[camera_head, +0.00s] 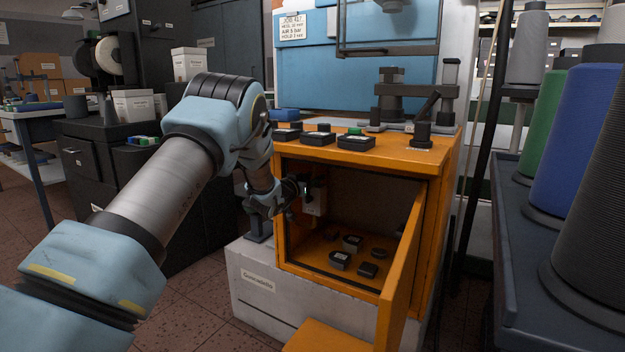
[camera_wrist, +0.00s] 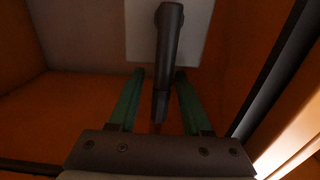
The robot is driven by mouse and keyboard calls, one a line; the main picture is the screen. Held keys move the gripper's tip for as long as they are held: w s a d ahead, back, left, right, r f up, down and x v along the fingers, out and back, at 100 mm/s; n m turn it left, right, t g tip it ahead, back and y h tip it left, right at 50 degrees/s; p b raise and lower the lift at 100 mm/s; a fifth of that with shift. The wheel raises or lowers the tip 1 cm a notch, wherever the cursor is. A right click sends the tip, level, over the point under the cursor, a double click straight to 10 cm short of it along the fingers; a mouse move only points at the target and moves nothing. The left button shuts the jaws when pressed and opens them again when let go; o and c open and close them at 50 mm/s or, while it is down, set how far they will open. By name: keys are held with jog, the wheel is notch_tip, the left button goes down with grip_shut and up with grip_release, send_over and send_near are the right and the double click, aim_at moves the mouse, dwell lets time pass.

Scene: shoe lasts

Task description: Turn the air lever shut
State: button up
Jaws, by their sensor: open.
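The air lever (camera_wrist: 169,45) is a dark handle on a pale plate (camera_wrist: 137,30) in the wrist view. It points down the picture, toward the gripper's palm. My gripper (camera_wrist: 159,76) is open, with one green finger on each side of the lever. I see narrow gaps between the fingers and the handle, and cannot tell whether either touches. In the head view my gripper (camera_head: 292,189) reaches into the left part of the open orange cabinet (camera_head: 436,218), close to the pale plate (camera_head: 315,201). The arm and gripper hide much of the lever there.
The cabinet door (camera_head: 401,270) stands open at the right. Several small dark parts (camera_head: 367,270) lie on the cabinet floor. Black boxes (camera_head: 356,142) and a dark clamp-like fixture (camera_head: 403,100) stand on top. Large thread spools (camera_head: 583,140) stand at the right.

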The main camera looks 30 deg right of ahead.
jog(key=shift+c, duration=0.3)
grip_shut()
dwell(1.1)
